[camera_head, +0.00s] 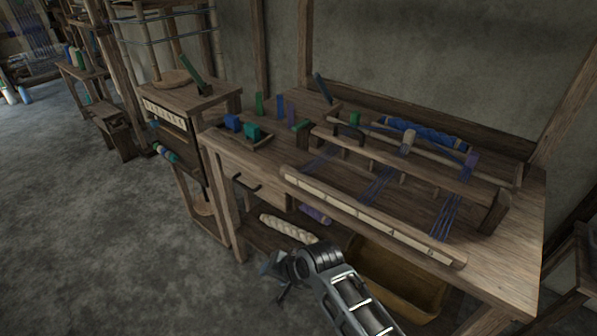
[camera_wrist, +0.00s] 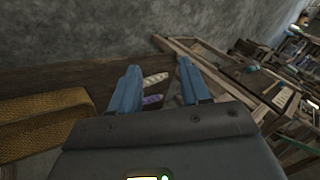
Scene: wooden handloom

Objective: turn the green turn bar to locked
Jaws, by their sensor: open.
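A dark green bar (camera_head: 192,70) stands tilted on a small wooden base on the side table at the left in the head view. It looks like the turn bar, but I cannot tell whether it is locked. My gripper (camera_head: 277,268) is low in front of the loom bench, well below and to the right of that bar. In the wrist view my gripper (camera_wrist: 158,68) shows two blue-grey fingers spread apart with nothing between them. I cannot make out the green bar in the wrist view.
The loom bench (camera_head: 520,255) fills the right, with a blue bar (camera_head: 322,88) at its back. A yellow bin (camera_head: 400,283) and a pale yarn skein (camera_head: 288,228) sit beneath. The side table (camera_head: 222,92) adjoins the bench. The floor at left is clear.

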